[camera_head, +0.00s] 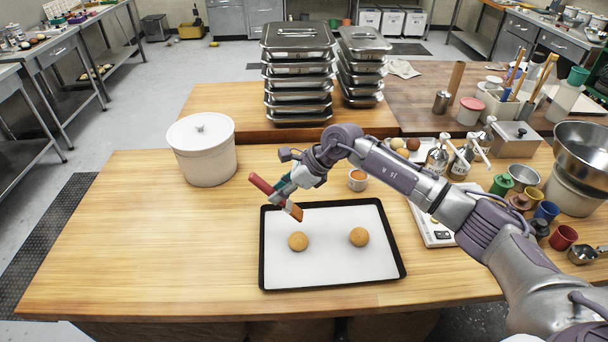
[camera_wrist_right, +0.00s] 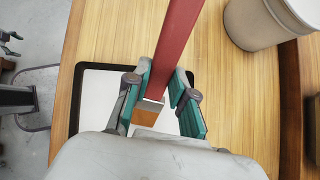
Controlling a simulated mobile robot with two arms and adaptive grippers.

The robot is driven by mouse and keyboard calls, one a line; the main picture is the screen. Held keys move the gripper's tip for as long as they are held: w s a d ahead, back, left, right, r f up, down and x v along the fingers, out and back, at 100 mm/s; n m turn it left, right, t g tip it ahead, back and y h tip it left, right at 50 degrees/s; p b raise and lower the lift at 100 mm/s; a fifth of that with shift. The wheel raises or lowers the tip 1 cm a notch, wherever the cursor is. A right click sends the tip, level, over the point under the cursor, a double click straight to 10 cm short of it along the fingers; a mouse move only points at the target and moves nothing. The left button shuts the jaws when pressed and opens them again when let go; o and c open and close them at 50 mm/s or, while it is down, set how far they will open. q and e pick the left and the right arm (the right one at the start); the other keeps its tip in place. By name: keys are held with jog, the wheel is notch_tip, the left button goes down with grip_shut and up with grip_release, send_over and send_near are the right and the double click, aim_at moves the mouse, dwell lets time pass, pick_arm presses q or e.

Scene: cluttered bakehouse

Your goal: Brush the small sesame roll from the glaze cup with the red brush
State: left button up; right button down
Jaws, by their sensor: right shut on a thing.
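My right gripper (camera_head: 285,190) is shut on the handle of the red brush (camera_head: 262,184), which it also grips in the right wrist view (camera_wrist_right: 176,45). The brush is tilted, its brown bristle end down, above the back left part of the tray (camera_head: 335,276). Two similar golden-brown rolls, a left one (camera_head: 298,241) and a right one (camera_head: 359,237), lie apart on it. I cannot make out sesame on either. The bristles are behind and above the left roll. A small white cup of orange-brown glaze (camera_head: 357,177) stands behind the tray. Part of my left gripper (camera_wrist_right: 9,42) seems to show in the wrist view.
A white lidded bin (camera_head: 203,152) stands at the back left. Stacked metal pans (camera_head: 299,85) stand behind. Bottles (camera_head: 438,156), a scale (camera_head: 437,231) and coloured cups (camera_head: 546,211) crowd the right. The table's left front is clear.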

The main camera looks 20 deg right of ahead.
aim_at(283, 203)
jog(key=shift+s+a+r, duration=0.1)
jog(key=shift+s+a, duration=0.25)
jog(key=shift+a, duration=0.2)
notch_tip(283, 203, down, 3)
jog(key=shift+a+b, duration=0.1)
jog(key=shift+b, duration=0.5)
jog(key=shift+f, duration=0.35)
pick_arm(q)
jog(key=shift+w+f+b, duration=0.5)
jog(key=shift+f, duration=0.4)
pick_arm(e)
jog(key=shift+f, duration=0.7)
pick_arm(q)
jog(key=shift+w, duration=0.1)
jog(key=shift+f+b, duration=0.7)
pick_arm(e)
jog(key=shift+f, duration=0.7)
